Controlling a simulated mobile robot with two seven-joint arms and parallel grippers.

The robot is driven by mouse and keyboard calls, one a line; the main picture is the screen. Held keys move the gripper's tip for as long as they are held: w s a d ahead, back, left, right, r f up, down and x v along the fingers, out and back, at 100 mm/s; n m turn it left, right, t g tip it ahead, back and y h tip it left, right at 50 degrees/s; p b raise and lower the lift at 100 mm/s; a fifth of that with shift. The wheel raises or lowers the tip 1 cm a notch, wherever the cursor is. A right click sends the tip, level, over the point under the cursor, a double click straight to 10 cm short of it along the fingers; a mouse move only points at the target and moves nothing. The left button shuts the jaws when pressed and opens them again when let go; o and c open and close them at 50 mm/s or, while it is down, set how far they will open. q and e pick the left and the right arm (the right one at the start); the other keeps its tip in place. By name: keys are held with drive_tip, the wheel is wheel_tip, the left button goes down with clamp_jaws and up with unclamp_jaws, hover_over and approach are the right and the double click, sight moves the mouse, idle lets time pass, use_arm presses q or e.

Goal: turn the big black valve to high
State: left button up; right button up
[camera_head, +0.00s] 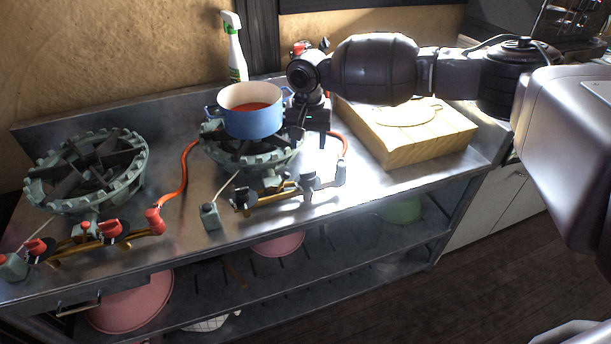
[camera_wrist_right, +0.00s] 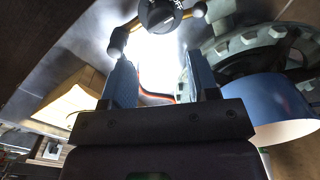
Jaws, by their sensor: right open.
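A smaller black knob (camera_head: 243,198) is further left on the same pipe. My right gripper (camera_head: 314,138) is above and behind the valve, beside the blue pot; its two fingers (camera_wrist_right: 161,82) are apart with nothing between them. My left gripper is not in view.
A blue pot (camera_head: 252,120) with red contents stands on the right burner (camera_head: 222,153), close to my right gripper. A wooden board (camera_head: 430,150) lies to the right. A left burner (camera_head: 60,200) has red knobs. A spray bottle (camera_head: 235,50) stands behind. Orange hoses run across the counter.

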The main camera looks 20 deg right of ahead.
sight(308, 172)
drive_tip(key=shift+d+f, duration=0.15)
drive_tip(key=shift+f, duration=0.5)
wheel_tip(308, 172, down, 9)
drive_tip(key=shift+r+b, duration=0.1)
drive_tip(key=shift+b, duration=1)
drive_tip(key=shift+f, duration=0.4)
drive_tip(key=shift+c, duration=0.4)
drive_tip(key=c, duration=0.5)
